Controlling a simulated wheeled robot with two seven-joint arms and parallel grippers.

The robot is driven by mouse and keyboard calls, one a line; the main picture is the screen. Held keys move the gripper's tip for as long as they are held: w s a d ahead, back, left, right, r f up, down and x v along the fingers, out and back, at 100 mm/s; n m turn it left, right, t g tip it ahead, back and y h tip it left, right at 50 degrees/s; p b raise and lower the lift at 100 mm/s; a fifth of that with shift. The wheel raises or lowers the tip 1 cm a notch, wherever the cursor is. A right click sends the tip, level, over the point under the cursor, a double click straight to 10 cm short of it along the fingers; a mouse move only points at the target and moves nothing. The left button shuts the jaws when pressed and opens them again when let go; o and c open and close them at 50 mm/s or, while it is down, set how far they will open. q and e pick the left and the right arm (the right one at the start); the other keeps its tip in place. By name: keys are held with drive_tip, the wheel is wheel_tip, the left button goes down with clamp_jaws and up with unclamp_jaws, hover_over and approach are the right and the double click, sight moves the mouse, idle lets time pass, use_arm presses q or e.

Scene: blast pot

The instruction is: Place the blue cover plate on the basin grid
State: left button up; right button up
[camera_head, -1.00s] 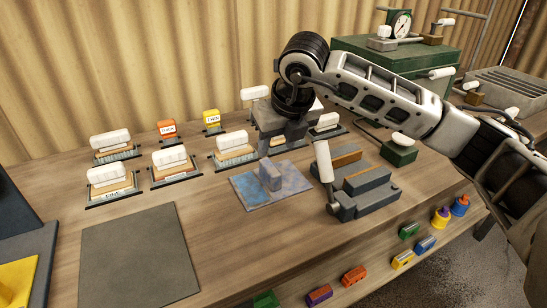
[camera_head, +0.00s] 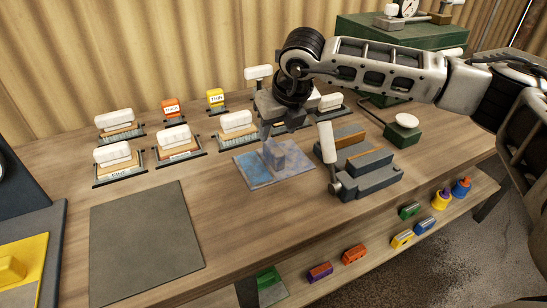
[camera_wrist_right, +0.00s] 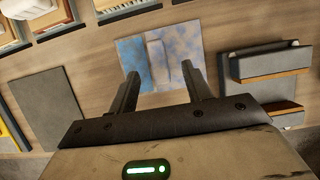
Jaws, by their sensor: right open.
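The blue cover plate (camera_head: 255,174) is a flat, mottled blue and grey plate with an upright block handle (camera_head: 275,154) on it. It lies on the wooden bench. My right gripper (camera_head: 277,135) is open and empty, above and just behind the plate. In the right wrist view, the fingertips (camera_wrist_right: 160,72) point at the plate (camera_wrist_right: 132,52), with its handle (camera_wrist_right: 157,58) between their lines and apart from them. A grey basin (camera_head: 515,53), apparently the slatted one, shows at the far right, mostly hidden behind my right arm. My left gripper is not in view.
A grey stepped block with a white lever (camera_head: 326,142) stands right of the plate. Several white-handled stamps (camera_head: 172,136) in trays stand to the left and behind. A dark flat mat (camera_head: 145,245) lies front left. A green box (camera_head: 375,30) stands at the back right.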

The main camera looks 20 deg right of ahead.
sight(273, 145)
drive_tip(key=shift+x, duration=0.85)
drive_tip(key=shift+s+p+x, duration=0.2)
drive_tip(key=shift+p+x, duration=0.15)
drive_tip(key=shift+x, duration=1)
drive_tip(key=shift+s+p+x, duration=0.2)
drive_tip(key=shift+p+x, duration=0.15)
drive_tip(key=shift+x, duration=1)
drive_tip(key=shift+a+f, duration=0.1)
drive_tip(key=shift+a, duration=0.05)
clamp_jaws()
drive_tip(key=shift+w+r, duration=0.25)
drive_tip(key=shift+r, duration=0.05)
